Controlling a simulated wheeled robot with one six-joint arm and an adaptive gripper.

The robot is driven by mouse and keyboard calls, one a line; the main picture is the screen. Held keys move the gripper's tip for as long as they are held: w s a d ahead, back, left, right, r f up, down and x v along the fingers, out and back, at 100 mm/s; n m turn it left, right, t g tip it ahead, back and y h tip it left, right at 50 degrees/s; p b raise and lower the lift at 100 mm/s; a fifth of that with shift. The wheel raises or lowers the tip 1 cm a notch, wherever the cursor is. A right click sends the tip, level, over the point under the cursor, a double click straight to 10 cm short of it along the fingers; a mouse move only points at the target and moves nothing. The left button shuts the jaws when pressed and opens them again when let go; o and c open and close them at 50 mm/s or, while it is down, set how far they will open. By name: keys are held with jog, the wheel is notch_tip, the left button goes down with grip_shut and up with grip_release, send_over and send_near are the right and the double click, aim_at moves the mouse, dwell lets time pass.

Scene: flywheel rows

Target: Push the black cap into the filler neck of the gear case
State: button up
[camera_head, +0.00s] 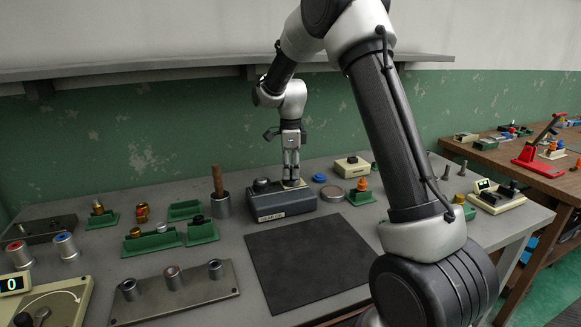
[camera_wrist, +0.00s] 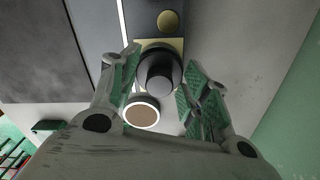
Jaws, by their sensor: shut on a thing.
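The grey gear case (camera_head: 283,206) stands on the bench behind the black mat. My gripper (camera_head: 291,183) points straight down over the right part of its top, where a pale yellow plate shows. In the wrist view my gripper (camera_wrist: 160,76) is shut on the black cap (camera_wrist: 160,82), its green-padded fingers on either side. The cap is over the yellow plate (camera_wrist: 144,47). The filler neck is hidden under the cap, and I cannot tell how deep the cap sits.
A round brown-topped tin (camera_head: 331,193) is close to the right of the case; it also shows in the wrist view (camera_wrist: 142,113). A wooden rod stands in a metal cup (camera_head: 221,205) at left. A green holder (camera_head: 361,197) is at right. The black mat (camera_head: 310,262) is bare.

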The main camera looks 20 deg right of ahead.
aim_at(291, 167)
jog(key=shift+f, duration=0.15)
jog(key=o, duration=1.1)
notch_tip(291, 167, up, 12)
